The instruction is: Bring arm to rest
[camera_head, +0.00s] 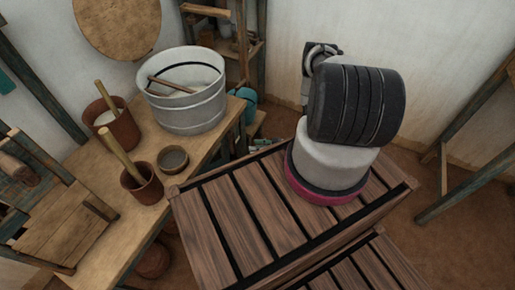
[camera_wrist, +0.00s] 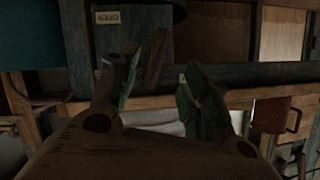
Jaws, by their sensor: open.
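My gripper (camera_wrist: 160,75) shows in the wrist view with its two greenish fingers spread apart. Nothing is between the fingers, so it is open and empty. In the head view my arm is folded up at the right of centre, with its pale base and dark ribbed link in front. The fingers cannot be made out in the head view; the ribbed link hides much of the arm's far end.
A timber frame (camera_head: 462,150) stands at right. Dark woodwork with an upside-down label (camera_wrist: 107,17) lies beyond my fingers.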

